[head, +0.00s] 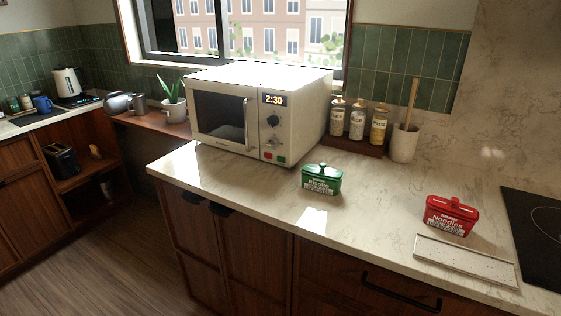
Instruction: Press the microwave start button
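A white microwave (226,147) stands on the marble counter below the window. Its dark-windowed door looks shut, with a vertical handle at the door's right side. The control panel (272,133) is right of the handle. It has a display reading 2:30 and dark knobs. Low on the panel are a red button (267,155) and a green button (281,158) side by side. I cannot read labels on them. The panel is unobstructed. Neither of my grippers shows in the head view.
A green Risotto box (322,180) stands in front and right of the microwave. A red Noodles box (451,216) and a pale tray (464,262) sit farther right, near the black cooktop (540,225). Bottles (357,122) and a utensil crock (404,143) stand behind. Counter before the panel is clear.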

